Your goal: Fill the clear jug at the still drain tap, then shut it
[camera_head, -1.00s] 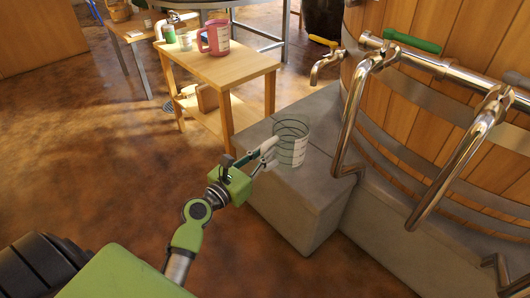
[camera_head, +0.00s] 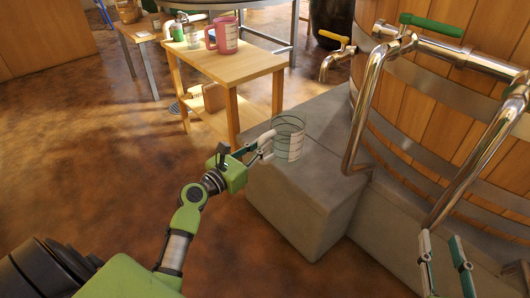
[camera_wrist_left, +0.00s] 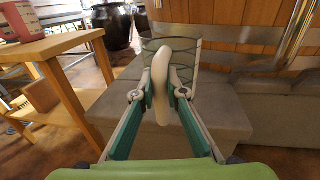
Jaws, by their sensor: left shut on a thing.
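The clear jug (camera_head: 289,140), see-through with greenish rings and a pale label, is upright over the grey stone block; I cannot tell whether it touches the block. My left gripper (camera_head: 264,147) is shut on the jug's pale handle, which shows between its fingers in the left wrist view (camera_wrist_left: 162,85). I see no liquid in the jug. A steel tap with a yellow lever (camera_head: 337,58) sticks out of the wooden vat behind and right of the jug. No flow shows at its spout. My right gripper (camera_head: 446,268) is at the lower right, its fingers apart and empty.
The stone block (camera_head: 310,195) stands before the wooden vat (camera_head: 450,110). A steel pipe with a green lever (camera_head: 432,21) and bent pipes (camera_head: 366,110) stand right of the jug. A wooden table (camera_head: 230,65) at the back holds a pink jug (camera_head: 224,36). Floor on the left is clear.

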